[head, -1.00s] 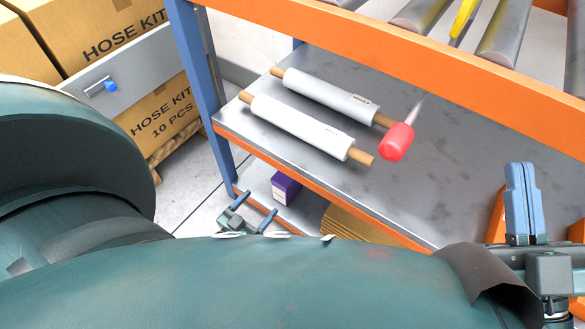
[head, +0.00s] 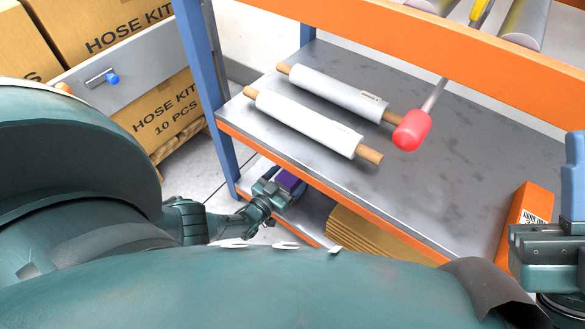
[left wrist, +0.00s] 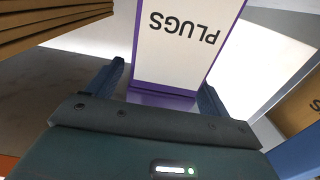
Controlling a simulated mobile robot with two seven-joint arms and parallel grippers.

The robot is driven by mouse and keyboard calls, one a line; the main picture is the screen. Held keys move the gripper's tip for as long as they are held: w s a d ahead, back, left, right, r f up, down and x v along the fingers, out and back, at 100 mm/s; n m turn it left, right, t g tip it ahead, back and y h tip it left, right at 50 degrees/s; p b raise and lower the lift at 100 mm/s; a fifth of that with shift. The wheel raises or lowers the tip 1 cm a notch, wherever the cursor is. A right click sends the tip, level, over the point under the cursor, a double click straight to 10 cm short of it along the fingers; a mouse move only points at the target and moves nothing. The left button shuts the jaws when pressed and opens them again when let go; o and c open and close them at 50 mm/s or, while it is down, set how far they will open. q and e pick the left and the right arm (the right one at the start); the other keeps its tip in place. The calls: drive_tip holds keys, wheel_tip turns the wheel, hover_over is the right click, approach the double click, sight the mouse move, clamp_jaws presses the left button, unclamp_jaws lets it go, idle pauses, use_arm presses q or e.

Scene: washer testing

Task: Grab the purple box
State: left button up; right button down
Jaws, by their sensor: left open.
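The purple box (head: 289,181) stands on the lower shelf level, partly hidden by my left gripper (head: 281,188) in the head view. In the left wrist view, the box (left wrist: 185,45) shows a white face with upside-down "PLUGS" lettering and purple edges. My left gripper (left wrist: 158,88) is open, with one blue finger on each side of the box's near end. Whether either finger touches it is unclear. My right gripper (head: 574,180) is at the right edge, partly cut off, its blue fingers upright and together, holding nothing visible.
The rack's blue post (head: 205,85) and orange shelf edge (head: 300,188) are close to my left arm. Brown stacked sheets (head: 365,240) lie right of the box. Rolls (head: 305,122) and a red-headed mallet (head: 411,131) are on the shelf above. Hose kit cartons (head: 165,110) stand left.

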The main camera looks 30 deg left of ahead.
use_arm(q)
drive_tip(key=shift+w, duration=0.15)
drive_tip(key=c, duration=1.6)
drive_tip(key=shift+r, duration=0.1)
drive_tip(key=shift+c, duration=0.7)
